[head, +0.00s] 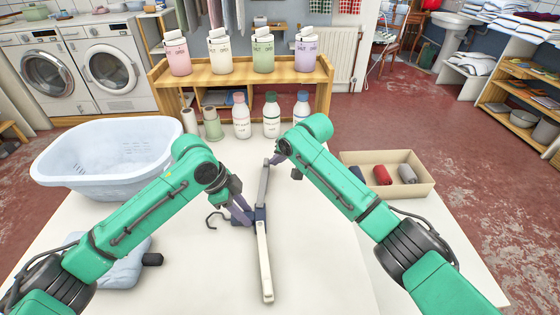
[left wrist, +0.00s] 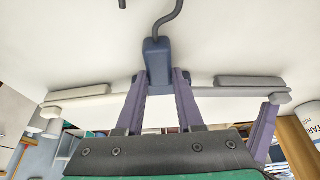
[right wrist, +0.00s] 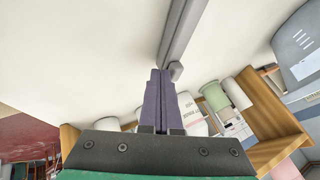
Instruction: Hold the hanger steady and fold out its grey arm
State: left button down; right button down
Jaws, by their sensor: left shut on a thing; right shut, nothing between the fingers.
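The hanger lies over the white table with its dark blue hub (head: 260,214) in the middle. Its white arm (head: 264,262) points toward me and its grey arm (head: 263,185) points away, nearly in line. The hook (head: 214,219) points left. My left gripper (head: 249,215) is shut on the hub, which also shows between its fingers in the left wrist view (left wrist: 157,62). My right gripper (head: 273,160) is shut and empty beside the far end of the grey arm. In the right wrist view its fingertips (right wrist: 160,75) are close against the grey arm (right wrist: 183,35); contact is unclear.
A pale laundry basket (head: 108,160) stands at the left. Several bottles (head: 241,118) stand beyond the hanger, before a wooden shelf (head: 300,78). A cardboard box (head: 415,187) with rolled cloths is at the right. A light blue item (head: 118,270) lies front left.

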jog(key=shift+w+a, duration=0.15)
jog(key=shift+a, duration=0.4)
jog(key=shift+d, duration=0.2)
jog(key=shift+s+d, duration=0.2)
jog(key=shift+d, duration=0.3)
jog(key=shift+s+d, duration=0.15)
jog(key=shift+d, duration=0.35)
jog(key=d, duration=0.3)
jog(key=shift+s+d+r, duration=0.1)
jog(key=shift+s+d, duration=0.05)
jog(key=shift+d, duration=0.15)
pick_arm(q)
jog(key=shift+c, duration=2.3)
grip_release()
pick_arm(e)
jog(key=v, duration=0.9)
jog(key=shift+d+r, duration=0.25)
jog(key=shift+r, duration=0.05)
pick_arm(q)
jog(key=shift+r, duration=0.1)
